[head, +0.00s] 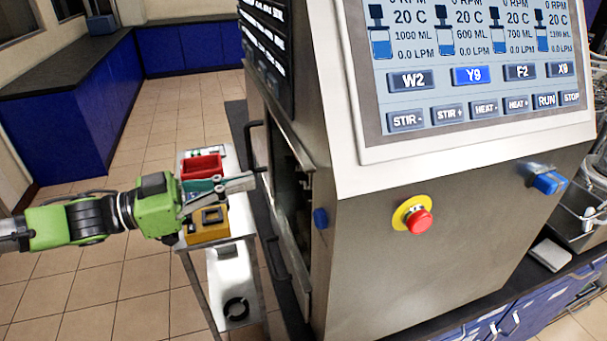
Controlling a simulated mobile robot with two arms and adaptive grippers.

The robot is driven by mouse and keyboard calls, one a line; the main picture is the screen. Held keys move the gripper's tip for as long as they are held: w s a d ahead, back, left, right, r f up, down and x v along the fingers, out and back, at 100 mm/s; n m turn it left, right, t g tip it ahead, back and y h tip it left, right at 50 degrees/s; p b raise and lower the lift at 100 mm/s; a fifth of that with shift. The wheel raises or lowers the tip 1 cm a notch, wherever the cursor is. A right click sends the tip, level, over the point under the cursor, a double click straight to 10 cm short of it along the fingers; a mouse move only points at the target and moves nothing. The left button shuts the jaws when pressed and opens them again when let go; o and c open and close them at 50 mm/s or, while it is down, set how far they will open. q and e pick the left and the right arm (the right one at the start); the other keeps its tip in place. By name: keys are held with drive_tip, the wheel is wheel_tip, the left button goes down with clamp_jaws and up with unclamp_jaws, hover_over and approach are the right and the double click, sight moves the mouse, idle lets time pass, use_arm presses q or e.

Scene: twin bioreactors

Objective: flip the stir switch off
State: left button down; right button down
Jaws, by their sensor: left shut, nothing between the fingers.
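My left gripper (253,179) reaches in from the left, with its green wrist behind it. Its grey fingers are shut and empty and point right, in front of the dark left side of the steel bioreactor cabinet (440,255). Whether they touch the cabinet cannot be told. I cannot make out which part is the stir switch. The screen (470,65) shows STIR -, STIR + and other buttons, with 0 RPM readings at its top edge. A blue knob (321,217) sits on the cabinet's left edge, right of and below the fingertips. My right gripper is out of view.
A red emergency button (420,221) on a yellow ring and a blue-ended fitting (547,182) stick out of the cabinet front. A cart with a red bin (202,166) and a yellow box (207,224) stands by my left gripper. Tiled floor (90,285) is open at left.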

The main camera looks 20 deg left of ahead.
sight(304, 193)
use_arm(q)
drive_tip(key=shift+g+h, duration=0.3)
drive_tip(key=shift+g, duration=0.2)
drive_tip(key=s+d+r, duration=0.2)
drive_tip(key=shift+s+r, duration=0.3)
drive_tip(key=shift+r, duration=0.1)
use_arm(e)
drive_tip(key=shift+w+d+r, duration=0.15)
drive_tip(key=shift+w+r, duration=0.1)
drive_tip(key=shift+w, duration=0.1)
